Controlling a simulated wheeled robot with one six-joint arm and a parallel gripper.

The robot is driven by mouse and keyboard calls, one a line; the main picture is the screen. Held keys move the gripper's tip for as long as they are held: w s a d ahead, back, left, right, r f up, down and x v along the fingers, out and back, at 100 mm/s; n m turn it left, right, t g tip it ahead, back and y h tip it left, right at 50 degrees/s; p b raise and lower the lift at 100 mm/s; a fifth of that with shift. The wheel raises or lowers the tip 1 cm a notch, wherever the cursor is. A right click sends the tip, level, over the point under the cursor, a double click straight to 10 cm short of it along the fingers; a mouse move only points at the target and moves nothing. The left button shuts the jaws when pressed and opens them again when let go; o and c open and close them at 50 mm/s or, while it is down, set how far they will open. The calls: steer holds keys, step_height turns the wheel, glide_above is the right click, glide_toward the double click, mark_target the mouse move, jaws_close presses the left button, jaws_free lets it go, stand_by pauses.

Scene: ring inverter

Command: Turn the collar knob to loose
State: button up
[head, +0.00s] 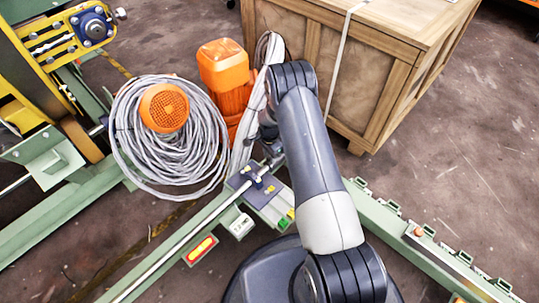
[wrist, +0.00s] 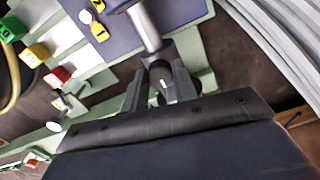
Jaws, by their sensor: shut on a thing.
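The collar knob (wrist: 157,72) is a dark grey collar at the end of a bright metal rod (wrist: 145,28) in the wrist view. My gripper (wrist: 160,80) has one dark finger on each side of the knob and is shut on it. The fingers partly cover the knob, and I see no readable loose or tight mark. In the head view my gripper (head: 272,148) is at the rod's upper right end, and my own arm hides much of it. The rod (head: 190,235) runs along a green rail there.
Green, yellow and red blocks (wrist: 35,55) sit beside the rod. Grey cable coils (head: 190,165) and an orange motor (head: 222,65) stand close by. A wooden crate (head: 390,70) is behind my arm. Open floor (head: 450,150) lies to the right.

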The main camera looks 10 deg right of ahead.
steer(key=shift+n, duration=0.3)
steer(key=shift+c, duration=0.5)
steer(key=shift+f+n+b, duration=0.1)
steer(key=shift+n+b, duration=0.7)
steer(key=shift+n, duration=0.2)
steer(key=n+b, duration=0.1)
steer(key=n, duration=0.1)
steer(key=shift+n, duration=0.4)
steer(key=n+b, duration=0.2)
steer(key=n, duration=1)
steer(key=shift+d+n+b, duration=0.1)
steer(key=shift+n+b, duration=0.2)
steer(key=shift+b, duration=0.1)
steer(key=n, duration=0.6)
